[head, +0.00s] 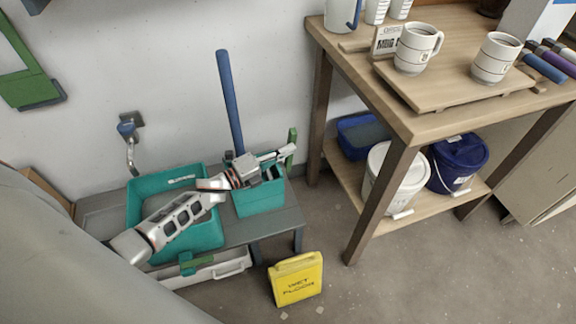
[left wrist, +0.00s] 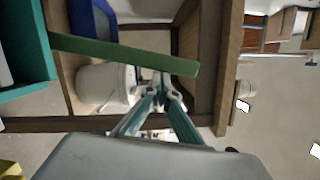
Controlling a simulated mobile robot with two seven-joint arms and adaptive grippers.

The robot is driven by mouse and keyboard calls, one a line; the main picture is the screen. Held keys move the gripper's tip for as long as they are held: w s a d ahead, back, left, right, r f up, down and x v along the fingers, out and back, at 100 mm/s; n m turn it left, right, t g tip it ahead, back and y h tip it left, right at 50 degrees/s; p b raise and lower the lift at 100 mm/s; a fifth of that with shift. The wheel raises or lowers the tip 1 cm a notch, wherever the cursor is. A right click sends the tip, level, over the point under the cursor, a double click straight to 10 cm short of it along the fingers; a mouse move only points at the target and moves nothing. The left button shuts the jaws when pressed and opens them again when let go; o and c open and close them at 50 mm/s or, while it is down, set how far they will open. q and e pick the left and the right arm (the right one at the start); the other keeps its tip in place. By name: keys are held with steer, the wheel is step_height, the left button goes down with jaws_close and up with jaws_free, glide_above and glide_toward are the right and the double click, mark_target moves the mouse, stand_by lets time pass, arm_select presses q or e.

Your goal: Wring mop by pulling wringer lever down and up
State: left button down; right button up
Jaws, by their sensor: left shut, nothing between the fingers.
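The teal mop bucket (head: 140,200) stands on a low grey bench, with the teal wringer (head: 258,200) at its right side. The blue mop handle (head: 229,95) rises from the wringer and leans left; the mop head is hidden. The green wringer lever (head: 291,145) stands up at the wringer's right; in the left wrist view, the lever (left wrist: 110,52) runs as a green bar across the upper half. My left gripper (head: 287,153) reaches over the wringer, shut and empty, fingertips at the lever. In the left wrist view its fingertips (left wrist: 160,84) overlap the bar; contact is unclear.
A yellow wet-floor box (head: 296,279) stands on the floor before the grey bench (head: 258,236). A wooden table (head: 436,124) with mugs is at the right; its lower shelf holds a white bucket (head: 393,180) and blue bucket (head: 459,160). Floor at lower right is clear.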

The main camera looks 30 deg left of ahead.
mark_target(288, 140)
arm_select(q)
steer(key=shift+w+a+r+n, duration=0.2)
steer(key=shift+w+a+n, duration=0.15)
steer(key=shift+w+a, duration=0.25)
steer(key=shift+w+a+r+n, duration=0.15)
steer(key=shift+w+a+n, duration=0.2)
steer(key=shift+w+a, duration=0.2)
steer(key=shift+w+a+r, duration=0.25)
steer(key=shift+w+a, duration=0.35)
steer(key=shift+a, duration=0.05)
arm_select(e)
steer(key=shift+a, duration=0.1)
arm_select(q)
steer(key=shift+r, duration=0.1)
arm_select(e)
steer(key=shift+w+r, duration=0.1)
steer(key=shift+w, duration=0.05)
